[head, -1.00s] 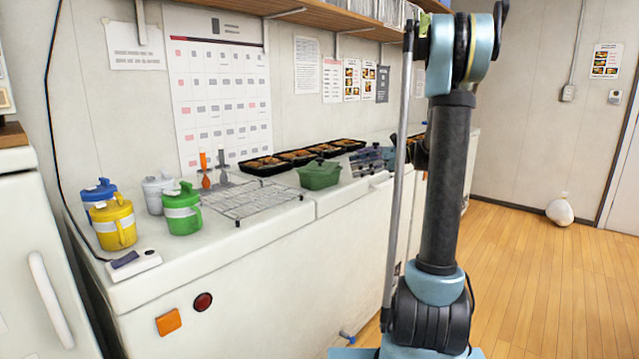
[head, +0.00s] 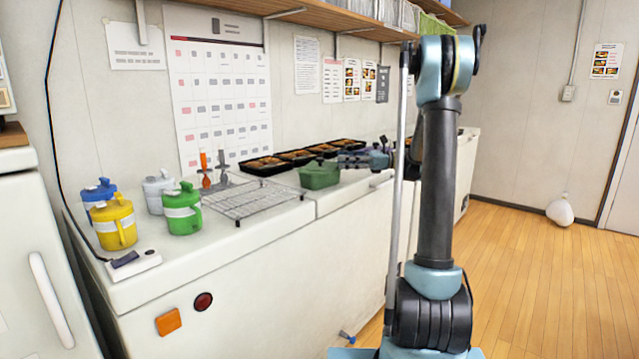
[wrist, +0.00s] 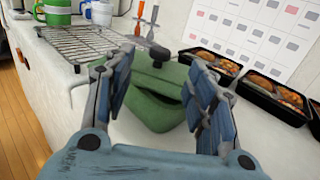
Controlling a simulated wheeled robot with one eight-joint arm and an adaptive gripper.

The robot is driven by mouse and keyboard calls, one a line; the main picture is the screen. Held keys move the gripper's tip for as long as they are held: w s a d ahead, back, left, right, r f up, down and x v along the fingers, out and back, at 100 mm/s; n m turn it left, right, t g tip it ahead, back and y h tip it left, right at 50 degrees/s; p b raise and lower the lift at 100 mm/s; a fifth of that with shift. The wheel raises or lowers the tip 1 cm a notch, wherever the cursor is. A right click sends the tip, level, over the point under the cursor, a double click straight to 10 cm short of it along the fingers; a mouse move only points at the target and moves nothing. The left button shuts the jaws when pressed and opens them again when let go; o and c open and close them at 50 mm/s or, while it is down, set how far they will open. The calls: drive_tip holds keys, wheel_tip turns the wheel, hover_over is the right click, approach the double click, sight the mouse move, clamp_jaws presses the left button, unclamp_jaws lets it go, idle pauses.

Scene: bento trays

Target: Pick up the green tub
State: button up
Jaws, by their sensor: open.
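The green tub (head: 319,174) is a lidded dark-green container with a knob on its lid. It sits on the white counter in front of the row of black trays. In the wrist view the tub (wrist: 157,100) is straight ahead, between and just beyond my open fingers. My gripper (wrist: 163,82) is open and empty, with one blue-padded finger on each side of the view. In the head view my gripper (head: 350,160) is just right of the tub. The fingers partly cover the tub's sides in the wrist view, so I cannot tell whether they touch it.
Black food trays (head: 262,166) line the wall behind the tub. A wire rack (head: 255,200) lies to its left, with orange and grey utensils (head: 205,170) behind the rack. Green (head: 182,210), yellow (head: 115,222), blue and white jugs stand farther left. The counter's front edge is close.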

sight(320, 160)
drive_tip(key=shift+a+f, duration=0.1)
drive_tip(key=shift+a, duration=4.5)
clamp_jaws()
